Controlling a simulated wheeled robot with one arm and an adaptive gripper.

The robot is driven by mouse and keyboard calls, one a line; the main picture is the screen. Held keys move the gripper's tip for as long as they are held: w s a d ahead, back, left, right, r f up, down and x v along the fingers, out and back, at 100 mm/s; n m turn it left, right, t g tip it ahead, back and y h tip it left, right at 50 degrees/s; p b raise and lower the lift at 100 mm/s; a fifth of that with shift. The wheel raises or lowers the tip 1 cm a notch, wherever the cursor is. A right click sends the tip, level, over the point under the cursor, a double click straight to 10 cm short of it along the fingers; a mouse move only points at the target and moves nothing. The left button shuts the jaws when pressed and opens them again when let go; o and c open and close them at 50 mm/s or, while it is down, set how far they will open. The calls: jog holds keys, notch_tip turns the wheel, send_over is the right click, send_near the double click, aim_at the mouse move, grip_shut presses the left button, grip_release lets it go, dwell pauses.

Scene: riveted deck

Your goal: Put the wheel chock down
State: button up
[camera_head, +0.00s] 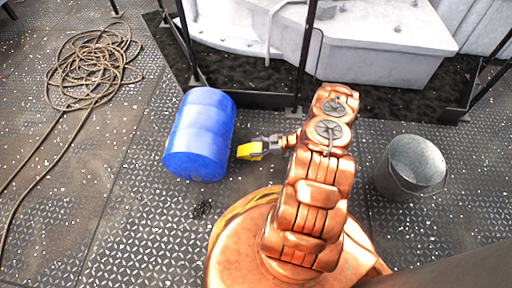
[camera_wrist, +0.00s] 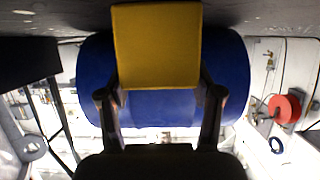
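The wheel chock (camera_head: 250,151) is a small yellow block just right of the blue barrel (camera_head: 199,135). In the wrist view the chock (camera_wrist: 156,45) fills the upper middle, in front of the blue barrel (camera_wrist: 160,108). My gripper (camera_head: 268,145) points left toward the barrel. In the wrist view my gripper (camera_wrist: 160,98) has one finger on each side of the chock and is shut on it. The chock is low, close to the deck; I cannot tell whether it touches the deck or the barrel.
A grey metal bucket (camera_head: 412,167) stands on the deck at the right. A coiled rope (camera_head: 92,66) lies at the upper left. A black-posted frame (camera_head: 262,101) with white machinery (camera_head: 375,48) runs behind. Patterned deck (camera_head: 125,215) is clear at the lower left.

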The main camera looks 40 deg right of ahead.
jog(key=o, duration=0.4)
